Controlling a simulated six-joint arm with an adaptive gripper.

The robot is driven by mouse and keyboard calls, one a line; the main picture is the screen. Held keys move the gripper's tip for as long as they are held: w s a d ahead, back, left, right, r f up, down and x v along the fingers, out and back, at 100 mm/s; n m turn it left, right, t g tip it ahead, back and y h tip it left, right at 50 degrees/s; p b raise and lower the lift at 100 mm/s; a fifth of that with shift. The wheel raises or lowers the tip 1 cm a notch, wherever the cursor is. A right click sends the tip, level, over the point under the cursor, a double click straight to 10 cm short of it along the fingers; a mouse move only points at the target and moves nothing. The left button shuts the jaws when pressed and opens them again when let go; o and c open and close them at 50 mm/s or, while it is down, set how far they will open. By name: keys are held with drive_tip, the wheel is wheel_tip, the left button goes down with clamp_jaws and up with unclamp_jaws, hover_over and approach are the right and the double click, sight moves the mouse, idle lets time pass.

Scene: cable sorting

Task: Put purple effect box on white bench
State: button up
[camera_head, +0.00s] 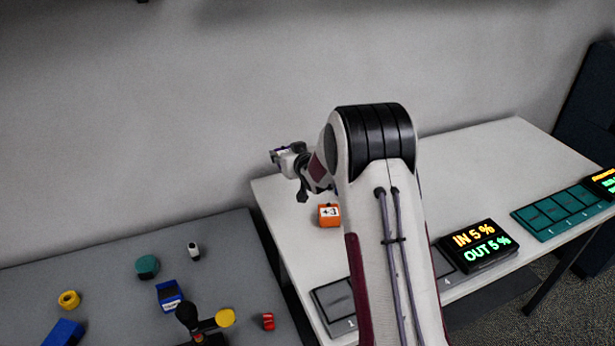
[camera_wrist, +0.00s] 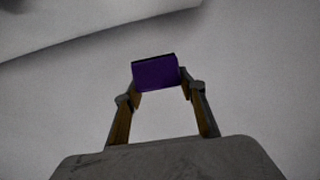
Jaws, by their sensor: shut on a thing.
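The purple effect box (camera_wrist: 156,73) is held between the fingertips of my gripper (camera_wrist: 160,88) in the wrist view. In the head view my gripper (camera_head: 288,157) is raised near the back wall, above the far left end of the white bench (camera_head: 450,156). Only a small part of the purple box (camera_head: 275,156) shows there, at the gripper's tip. My gripper is shut on the box, and the box is clear of the bench surface. My arm hides the middle of the bench.
An orange box (camera_head: 329,214) marked +3 stands on the bench's left part. A black display (camera_head: 476,246) and a teal tray (camera_head: 562,213) are farther right. A grey tray (camera_head: 336,303) lies at the front left. The grey table (camera_head: 110,262) holds a blue box (camera_head: 169,295) and several small items.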

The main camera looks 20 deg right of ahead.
hover_over(288, 188)
drive_tip(key=shift+f, duration=2.7)
drive_tip(key=shift+f, duration=1.85)
drive_tip(key=shift+f, duration=0.15)
drive_tip(key=o, duration=1.2)
drive_tip(key=shift+v, duration=6.05)
